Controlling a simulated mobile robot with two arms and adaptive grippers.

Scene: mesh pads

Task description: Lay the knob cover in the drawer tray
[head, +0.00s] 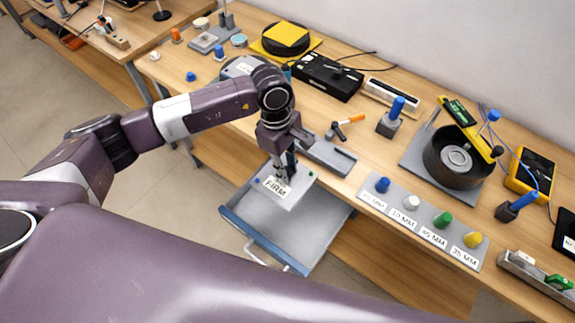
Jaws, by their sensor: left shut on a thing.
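My left gripper (284,174) points down over the open drawer tray (325,222). It is shut on a pale grey flat plate labelled FIRM (298,196), which appears to be the knob cover. A small green dot shows on the plate's right side. The plate seems to be above the tray floor; whether it touches anything is hard to tell. The fingers hide part of the plate. The drawer tray has blue-grey sides and a light grey floor, and is pulled out below the bench edge. The visible part of its floor is bare. My right gripper is not in view.
A grey cradle (328,157) lies at the bench edge beside my gripper. A strip with coloured knobs (420,222) is to the right. An orange-handled tool (345,124), a black box (326,79) and a round black pan (455,172) stand behind.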

